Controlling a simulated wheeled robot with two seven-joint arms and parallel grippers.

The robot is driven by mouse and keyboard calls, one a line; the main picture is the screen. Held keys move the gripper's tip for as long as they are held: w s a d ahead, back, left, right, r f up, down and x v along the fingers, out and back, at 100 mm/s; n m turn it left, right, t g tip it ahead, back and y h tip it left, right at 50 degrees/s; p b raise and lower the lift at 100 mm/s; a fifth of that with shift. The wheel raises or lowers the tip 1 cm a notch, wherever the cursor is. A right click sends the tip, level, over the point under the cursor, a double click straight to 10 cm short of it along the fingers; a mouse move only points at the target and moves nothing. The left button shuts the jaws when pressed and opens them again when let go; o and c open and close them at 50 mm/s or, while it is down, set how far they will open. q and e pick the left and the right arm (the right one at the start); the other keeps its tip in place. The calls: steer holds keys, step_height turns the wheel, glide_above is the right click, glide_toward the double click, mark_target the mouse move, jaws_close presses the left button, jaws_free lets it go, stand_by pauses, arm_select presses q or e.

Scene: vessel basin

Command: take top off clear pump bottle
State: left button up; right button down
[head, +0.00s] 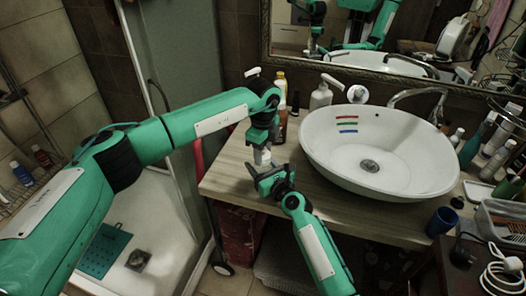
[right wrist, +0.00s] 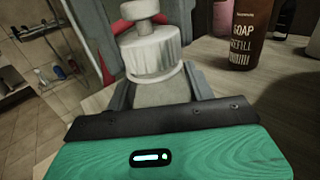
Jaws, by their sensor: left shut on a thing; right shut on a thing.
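The clear pump bottle (head: 262,157) is upright between my two grippers at the counter's front left edge. In the right wrist view its pale ribbed collar and pump (right wrist: 150,50) show above a greyish body (right wrist: 160,92). My left gripper (head: 262,145) points down from above and is shut on the top. My right gripper (head: 270,178) comes from below and is shut on the bottle's body. The bottle's lower part is hidden. I cannot tell whether the collar is apart from the body.
A brown soap refill bottle (right wrist: 251,35) stands close by on the wooden counter (head: 225,178). A white pump bottle (head: 320,97) stands behind. The white basin (head: 375,165) is to the right. A blue cup (head: 441,222) and a clear bin (head: 498,222) stand further right.

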arm_select(q)
steer(key=shift+w+n, duration=0.1)
steer(key=shift+n, duration=0.9)
steer(key=shift+a+r, duration=0.1)
steer(key=shift+r, duration=0.05)
steer(key=shift+r, duration=1)
steer(key=shift+r, duration=2)
arm_select(e)
steer(key=shift+c, duration=2.3)
jaws_free()
steer(key=shift+s, duration=0.1)
